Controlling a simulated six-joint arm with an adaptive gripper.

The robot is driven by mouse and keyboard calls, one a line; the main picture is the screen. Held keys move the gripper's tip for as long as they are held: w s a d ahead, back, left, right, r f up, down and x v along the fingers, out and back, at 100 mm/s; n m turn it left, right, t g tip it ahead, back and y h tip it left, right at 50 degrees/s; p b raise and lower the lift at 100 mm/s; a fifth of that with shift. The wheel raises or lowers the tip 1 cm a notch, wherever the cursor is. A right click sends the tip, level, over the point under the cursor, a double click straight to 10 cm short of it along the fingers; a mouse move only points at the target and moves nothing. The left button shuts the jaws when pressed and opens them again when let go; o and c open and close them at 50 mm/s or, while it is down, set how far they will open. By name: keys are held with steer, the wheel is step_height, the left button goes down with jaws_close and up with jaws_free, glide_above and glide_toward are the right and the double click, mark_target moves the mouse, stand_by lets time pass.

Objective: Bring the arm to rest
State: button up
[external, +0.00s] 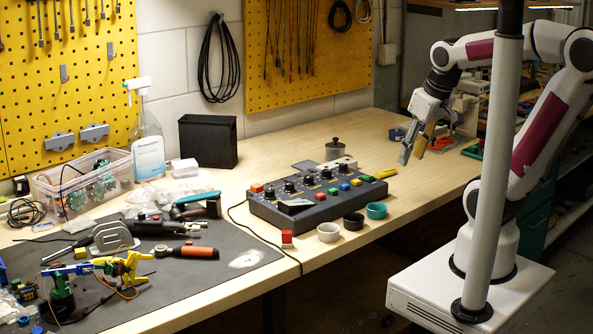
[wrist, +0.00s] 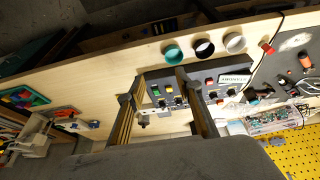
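My gripper (external: 415,147) hangs over the right part of the wooden bench in the external view, at the end of my raised white and maroon arm. Its two fingers are spread apart and nothing shows between them. In the wrist view the open gripper (wrist: 158,98) shows its fingers on either side of part of the dark control box (wrist: 172,91), which lies well below. The control box (external: 318,199) stands on the bench to the left of my gripper in the external view. My gripper appears clear of the bench and of every object.
A spray bottle (external: 149,140), a clear bin (external: 82,182) and a dark mat (external: 180,285) with tools fill the left. A grey post (external: 499,150) stands before my arm.

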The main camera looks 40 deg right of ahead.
steer(key=shift+s+a+r+t, duration=0.3)
steer(key=shift+s+r+t, duration=0.05)
steer(key=shift+s+r, duration=0.2)
steer(key=shift+s+a+r+t, duration=0.3)
steer(key=shift+s+r+t, duration=0.05)
steer(key=shift+s+r, duration=0.15)
steer(key=shift+a, duration=0.1)
stand_by(3.0)
